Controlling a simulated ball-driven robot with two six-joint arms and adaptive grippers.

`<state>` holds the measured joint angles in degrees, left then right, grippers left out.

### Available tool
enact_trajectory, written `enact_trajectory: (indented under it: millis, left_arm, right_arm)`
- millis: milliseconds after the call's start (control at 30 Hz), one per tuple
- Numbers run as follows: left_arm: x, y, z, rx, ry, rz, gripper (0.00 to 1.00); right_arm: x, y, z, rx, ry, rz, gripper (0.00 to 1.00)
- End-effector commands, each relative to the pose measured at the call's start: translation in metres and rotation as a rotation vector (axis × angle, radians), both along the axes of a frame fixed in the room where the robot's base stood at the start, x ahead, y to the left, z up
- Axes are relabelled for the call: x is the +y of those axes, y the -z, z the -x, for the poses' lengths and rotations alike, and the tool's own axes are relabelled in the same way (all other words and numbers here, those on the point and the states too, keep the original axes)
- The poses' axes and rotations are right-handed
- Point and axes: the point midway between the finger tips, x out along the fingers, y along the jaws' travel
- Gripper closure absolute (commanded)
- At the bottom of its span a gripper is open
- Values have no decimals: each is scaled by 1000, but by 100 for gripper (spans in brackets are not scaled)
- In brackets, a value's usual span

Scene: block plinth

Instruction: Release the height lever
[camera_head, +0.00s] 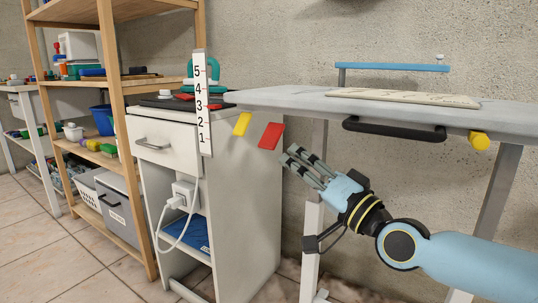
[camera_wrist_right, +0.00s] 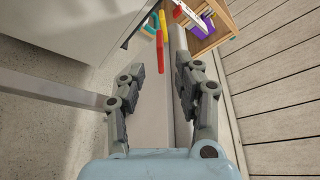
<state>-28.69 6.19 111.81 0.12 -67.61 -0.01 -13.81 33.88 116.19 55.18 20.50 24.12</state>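A red paddle-like tab (camera_head: 270,136) and a smaller yellow one (camera_head: 241,124) hang under the left end of the grey worktable (camera_head: 290,98). Which of them is the height lever, I cannot tell. In the wrist view, the red tab (camera_wrist_right: 160,37) and the yellow tab (camera_wrist_right: 155,19) show beyond my fingers. My right gripper (camera_head: 297,163) is below and to the right of the red tab, apart from it. It is open and empty, also in the right wrist view (camera_wrist_right: 161,75). My left gripper is out of view.
A black bar handle (camera_head: 394,130) and a yellow knob (camera_head: 479,141) sit along the table's front edge. A numbered scale (camera_head: 202,103) stands by the white cabinet (camera_head: 235,200). A keyboard-like panel (camera_head: 402,97) lies on the tabletop. A wooden shelf (camera_head: 113,130) stands left.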

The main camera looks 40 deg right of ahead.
Motion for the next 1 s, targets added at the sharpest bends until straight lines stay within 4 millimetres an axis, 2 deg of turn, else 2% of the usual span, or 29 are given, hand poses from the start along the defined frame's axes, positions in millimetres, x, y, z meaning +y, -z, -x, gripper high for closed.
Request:
enact_trajectory:
  millis: [200,433,600,833,867,1000]
  left_arm:
    - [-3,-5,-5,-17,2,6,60]
    - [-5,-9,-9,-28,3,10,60]
    - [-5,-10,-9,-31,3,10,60]
    - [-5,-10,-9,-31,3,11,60]
    - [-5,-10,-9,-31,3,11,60]
    - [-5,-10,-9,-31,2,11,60]
  right_arm:
    - [4,-12,-43,-4,1,-3,67]
    - [7,-21,-78,-1,1,-1,67]
    - [8,-23,-87,1,0,-1,67]
    - [8,-23,-88,1,0,0,67]
    - [8,-23,-88,1,0,0,69]
    - [8,-23,-88,1,0,1,87]
